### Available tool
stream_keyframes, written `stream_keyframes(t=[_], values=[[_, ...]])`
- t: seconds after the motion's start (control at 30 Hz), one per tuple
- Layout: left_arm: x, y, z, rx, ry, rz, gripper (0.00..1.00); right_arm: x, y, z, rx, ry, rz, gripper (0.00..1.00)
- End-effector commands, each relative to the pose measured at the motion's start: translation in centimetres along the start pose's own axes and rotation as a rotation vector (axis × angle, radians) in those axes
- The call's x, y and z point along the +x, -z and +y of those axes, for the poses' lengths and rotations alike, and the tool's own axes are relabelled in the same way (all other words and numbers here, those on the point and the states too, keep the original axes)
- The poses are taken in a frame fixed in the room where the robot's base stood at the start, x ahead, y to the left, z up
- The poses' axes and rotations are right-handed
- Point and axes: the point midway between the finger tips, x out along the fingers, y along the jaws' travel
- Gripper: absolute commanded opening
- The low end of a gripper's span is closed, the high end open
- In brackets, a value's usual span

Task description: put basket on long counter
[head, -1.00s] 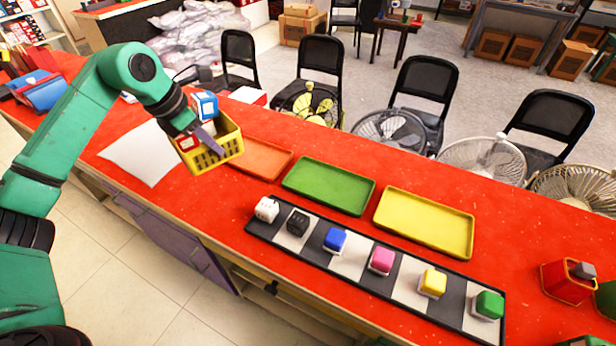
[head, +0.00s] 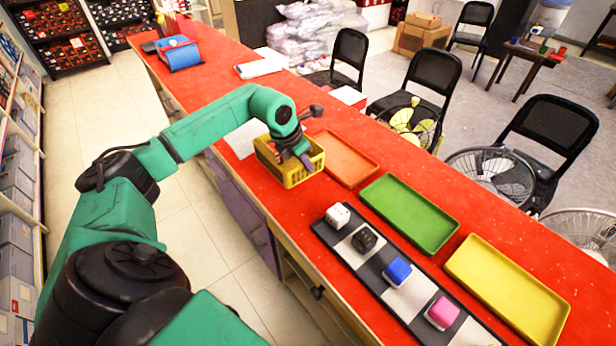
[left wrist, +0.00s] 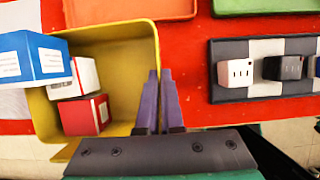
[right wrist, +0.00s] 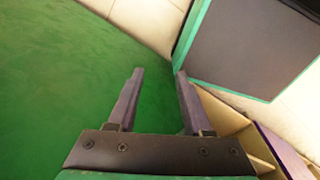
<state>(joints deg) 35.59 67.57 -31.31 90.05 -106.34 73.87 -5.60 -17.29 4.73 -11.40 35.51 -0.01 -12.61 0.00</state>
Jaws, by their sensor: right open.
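The yellow basket (head: 297,178) is at the near edge of the long red counter (head: 222,82), left of the orange tray. I cannot tell whether its base touches the counter. My left gripper (head: 305,160) is at the basket's right side. In the left wrist view, its purple fingers (left wrist: 160,75) are close together around the basket's right wall (left wrist: 115,55). A blue-and-white box (left wrist: 32,58), a white box (left wrist: 78,80) and a red box (left wrist: 86,116) are in the basket. My right gripper (right wrist: 159,72) is open and empty, with green surface behind it.
An orange tray (head: 345,158), a green tray (head: 408,212) and a yellow tray (head: 505,290) lie along the counter. A striped board (head: 375,265) with coloured cubes lies nearer. A blue item (head: 183,55) is at the far end. Chairs and fans stand behind the counter.

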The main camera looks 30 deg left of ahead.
Motion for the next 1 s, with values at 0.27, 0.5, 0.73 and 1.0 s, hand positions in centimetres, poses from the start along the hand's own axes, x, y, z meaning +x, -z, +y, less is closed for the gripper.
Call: stream_keyframes(t=[0.27, 0.5, 0.73, 1.0], values=[[4.3, 1.7, -0.1, -0.002, 0.002, 0.000, 0.00, -1.2, 0.1, 0.0, 0.000, 0.000, 0.001, 0.50], [5.6, 2.2, 0.0, 0.001, -0.001, -0.003, 0.00, -1.2, 0.2, -0.1, 0.001, 0.001, 0.001, 0.50], [5.7, 2.3, 0.0, 0.000, 0.000, -0.001, 0.33, -1.1, 0.3, -0.3, 0.001, 0.004, 0.003, 0.50], [5.6, 2.3, 0.0, 0.000, 0.000, -0.001, 0.33, -1.2, 0.3, -0.3, 0.001, 0.004, 0.003, 0.50]])
